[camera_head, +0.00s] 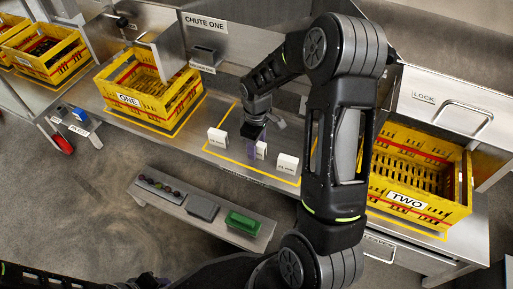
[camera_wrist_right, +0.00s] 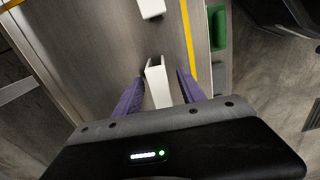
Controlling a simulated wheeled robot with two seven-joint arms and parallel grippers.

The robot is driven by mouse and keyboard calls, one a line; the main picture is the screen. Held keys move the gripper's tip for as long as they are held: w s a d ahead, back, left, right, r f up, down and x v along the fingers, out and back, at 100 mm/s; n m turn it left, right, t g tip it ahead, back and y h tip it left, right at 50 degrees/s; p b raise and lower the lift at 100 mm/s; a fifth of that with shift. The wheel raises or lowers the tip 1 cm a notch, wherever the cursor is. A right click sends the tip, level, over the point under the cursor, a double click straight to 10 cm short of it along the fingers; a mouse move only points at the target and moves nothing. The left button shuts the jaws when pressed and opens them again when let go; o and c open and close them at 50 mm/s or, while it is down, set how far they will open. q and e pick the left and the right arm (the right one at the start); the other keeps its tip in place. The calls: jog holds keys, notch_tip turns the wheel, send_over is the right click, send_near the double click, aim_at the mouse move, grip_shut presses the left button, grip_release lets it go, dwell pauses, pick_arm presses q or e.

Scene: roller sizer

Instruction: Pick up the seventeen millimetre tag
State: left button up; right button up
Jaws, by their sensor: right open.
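Three white block tags stand in a yellow-outlined area on the steel bench: a left one (camera_head: 217,138), a middle one (camera_head: 261,150) and a right one (camera_head: 287,163). Their small print is too fine to read surely, so I cannot tell which is the seventeen millimetre tag. My right gripper (camera_head: 254,145) is down at the middle tag and partly hides it. In the right wrist view, its purple fingers are open on either side of that tag (camera_wrist_right: 158,84), with gaps visible. Another white tag (camera_wrist_right: 151,8) shows farther off. My left gripper is out of view.
Yellow crate ONE (camera_head: 128,99) is at the left of the bench and yellow crate TWO (camera_head: 405,201) at the right. A low front shelf (camera_head: 174,206) carries a green tray (camera_head: 243,223) and a grey block (camera_head: 203,208). Neighbouring tags stand close on both sides.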

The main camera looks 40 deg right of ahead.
dwell(0.4)
grip_shut()
dwell(0.4)
